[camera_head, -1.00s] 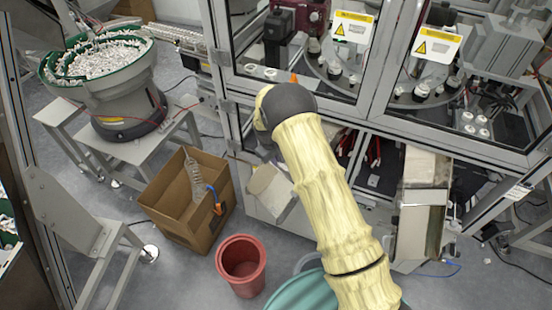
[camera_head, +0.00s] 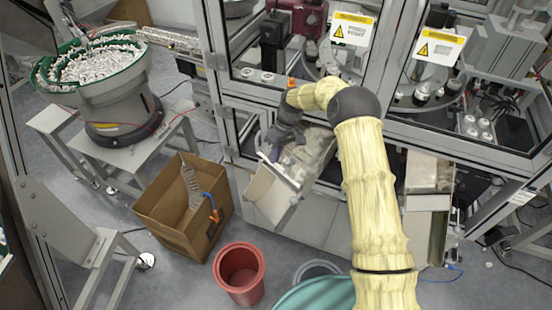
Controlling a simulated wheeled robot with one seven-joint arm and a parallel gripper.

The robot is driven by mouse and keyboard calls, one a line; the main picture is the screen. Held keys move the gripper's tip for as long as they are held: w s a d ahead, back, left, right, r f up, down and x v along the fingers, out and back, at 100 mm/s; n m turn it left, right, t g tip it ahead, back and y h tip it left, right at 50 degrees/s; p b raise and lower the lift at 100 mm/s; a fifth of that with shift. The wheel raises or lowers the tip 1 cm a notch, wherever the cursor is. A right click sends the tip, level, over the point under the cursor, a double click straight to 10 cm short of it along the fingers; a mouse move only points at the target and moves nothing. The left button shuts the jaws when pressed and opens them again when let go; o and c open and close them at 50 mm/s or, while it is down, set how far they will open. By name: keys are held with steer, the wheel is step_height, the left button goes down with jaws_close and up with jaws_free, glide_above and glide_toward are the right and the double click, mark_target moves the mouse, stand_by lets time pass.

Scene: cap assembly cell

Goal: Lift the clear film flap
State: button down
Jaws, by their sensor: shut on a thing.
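My gripper (camera_head: 272,154) is at the left chute on the front of the machine, below the left window. It points down and is shut at the chute's upper end. The clear film flap (camera_head: 316,152) shows as a pale, see-through sheet just right of my gripper, over the chute opening. Its edge at the jaws is too small to make out clearly. The pale metal chute (camera_head: 266,198) slopes down to the front left below my gripper. My yellow-sleeved arm hides part of the area to the right.
A cardboard box (camera_head: 178,225) with a coil and a blue-orange tool stands left of the chute. A second chute (camera_head: 428,185) is at the right. The machine's window frame (camera_head: 385,65) rises close behind my arm.

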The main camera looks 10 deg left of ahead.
steer(key=shift+w+d+r+g+y, duration=0.25)
steer(key=shift+r+g+y, duration=0.15)
steer(key=shift+g, duration=0.1)
steer(key=c, duration=1.6)
jaws_free()
steer(key=shift+o, duration=0.2)
step_height(320, 180, up, 10)
steer(key=b, duration=0.4)
steer(key=shift+d, duration=0.1)
